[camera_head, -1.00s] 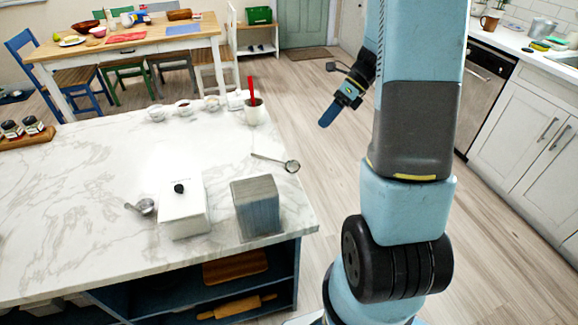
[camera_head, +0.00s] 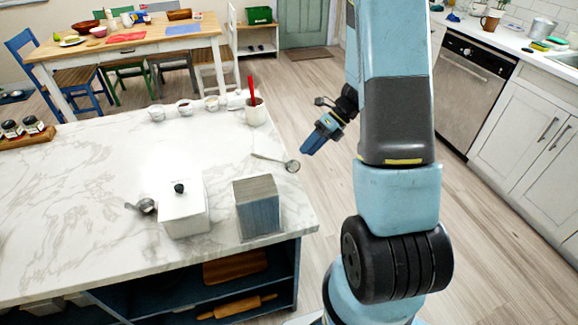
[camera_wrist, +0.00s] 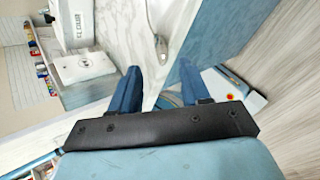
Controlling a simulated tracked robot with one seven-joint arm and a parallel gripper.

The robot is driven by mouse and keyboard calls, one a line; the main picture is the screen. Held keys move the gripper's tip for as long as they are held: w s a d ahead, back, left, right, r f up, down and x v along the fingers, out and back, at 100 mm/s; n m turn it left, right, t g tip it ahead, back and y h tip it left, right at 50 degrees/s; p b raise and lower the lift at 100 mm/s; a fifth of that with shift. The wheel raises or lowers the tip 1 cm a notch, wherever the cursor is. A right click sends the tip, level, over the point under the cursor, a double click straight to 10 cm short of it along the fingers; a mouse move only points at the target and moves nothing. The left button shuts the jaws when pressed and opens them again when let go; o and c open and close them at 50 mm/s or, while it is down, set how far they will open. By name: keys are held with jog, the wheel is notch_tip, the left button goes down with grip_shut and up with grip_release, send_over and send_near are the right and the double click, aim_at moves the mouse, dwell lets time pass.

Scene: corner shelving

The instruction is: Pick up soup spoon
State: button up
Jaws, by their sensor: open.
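A long-handled metal spoon (camera_head: 285,163) lies on the marble island top near its right edge, its round bowl to the right. A second metal utensil (camera_head: 142,206) with a rounded bowl lies left of the white canister; I cannot tell for sure which is the soup spoon. My gripper (camera_head: 311,145) is just right of the long-handled spoon, beyond the island's edge, touching nothing. In the wrist view, my gripper (camera_wrist: 158,66) has its two blue fingers apart with nothing between them. A metal piece (camera_wrist: 162,46) shows ahead of them on the marble.
A lidded white canister (camera_head: 183,208) and a grey-blue box (camera_head: 257,208) stand near the island's front. A white cup (camera_head: 256,113) with a red utensil and several small bowls stand at the back. The marble island top (camera_head: 80,200) is mostly clear on the left. Open floor lies right of it.

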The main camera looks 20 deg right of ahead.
jog(key=shift+x, duration=2.7)
jog(key=shift+w+d+f, duration=0.15)
jog(key=shift+f, duration=0.05)
grip_shut()
